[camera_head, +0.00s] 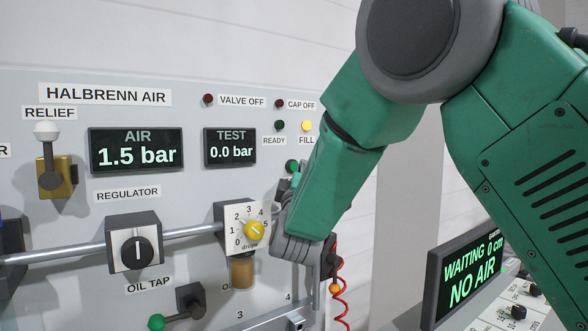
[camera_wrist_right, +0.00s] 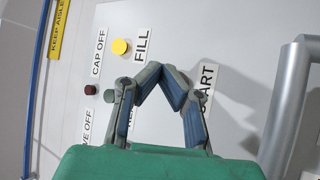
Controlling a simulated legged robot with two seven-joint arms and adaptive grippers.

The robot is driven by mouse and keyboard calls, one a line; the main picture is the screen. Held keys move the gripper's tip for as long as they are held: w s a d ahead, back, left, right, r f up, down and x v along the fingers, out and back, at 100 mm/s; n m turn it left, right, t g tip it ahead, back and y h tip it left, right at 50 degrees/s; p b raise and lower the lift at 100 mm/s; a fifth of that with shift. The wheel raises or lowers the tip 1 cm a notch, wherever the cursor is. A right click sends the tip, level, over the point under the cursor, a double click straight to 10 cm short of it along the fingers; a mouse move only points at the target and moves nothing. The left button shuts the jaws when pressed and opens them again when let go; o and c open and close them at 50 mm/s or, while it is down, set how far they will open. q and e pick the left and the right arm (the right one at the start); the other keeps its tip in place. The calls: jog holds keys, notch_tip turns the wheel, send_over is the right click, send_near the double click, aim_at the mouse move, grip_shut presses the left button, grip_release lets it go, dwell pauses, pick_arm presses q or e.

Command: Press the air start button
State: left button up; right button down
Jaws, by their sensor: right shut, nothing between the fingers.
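A dark green round button (camera_head: 291,166) shows on the panel below the READY and FILL lamps, next to my right gripper. Its label is covered in the head view. In the wrist view a START label (camera_wrist_right: 206,88) shows partly behind a finger, and the button itself appears hidden by the gripper. My right gripper (camera_head: 291,188) is at the panel, its tips close to the button. It also shows in the wrist view (camera_wrist_right: 160,72), shut and empty, fingertips together. I cannot tell whether it touches the panel or the button. My left gripper is not in view.
A yellow dial (camera_head: 254,231) and the regulator knob (camera_head: 136,253) are left of the gripper. The AIR display (camera_head: 136,151) reads 1.5 bar, the TEST display (camera_head: 230,147) 0.0 bar. A screen (camera_head: 466,274) reads WAITING, NO AIR. A grey bar (camera_wrist_right: 292,110) stands right in the wrist view.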

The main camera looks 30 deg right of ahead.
jog(key=shift+s+d, duration=0.2)
jog(key=shift+s, duration=2.25)
notch_tip(320, 180, down, 20)
jog(key=w+a+g+y+b, duration=0.1)
jog(key=a+g+y, duration=0.1)
jog(key=y, duration=0.4)
jog(key=s+a+f+g+y, duration=0.1)
jog(key=s+f, duration=0.3)
jog(key=f, duration=0.5)
jog(key=s+a+f+m+g+y+b, duration=0.1)
jog(key=s+f+g, duration=0.3)
jog(key=f, duration=0.5)
jog(key=s+a+f+m+g+y+b, duration=0.1)
jog(key=s+f, duration=0.3)
jog(key=f, duration=0.5)
jog(key=shift+a+f+g+y, duration=0.1)
jog(key=shift+f+g+y, duration=0.15)
jog(key=shift+g+y, duration=0.45)
jog(key=s+a+f+m+g+y, duration=0.1)
jog(key=s+f+g, duration=0.2)
jog(key=s+f, duration=0.2)
jog(key=s+a+f+m+g+y+b, duration=0.1)
jog(key=s+f, duration=0.4)
jog(key=s, duration=0.7)
jog(key=s+a+f+m+g, duration=0.2)
jog(key=s+f+g, duration=0.2)
jog(key=s, duration=0.5)
jog(key=shift+f+m+g+y+b, duration=0.3)
jog(key=shift+f+g+y+b, duration=0.1)
jog(key=shift+f, duration=0.55)
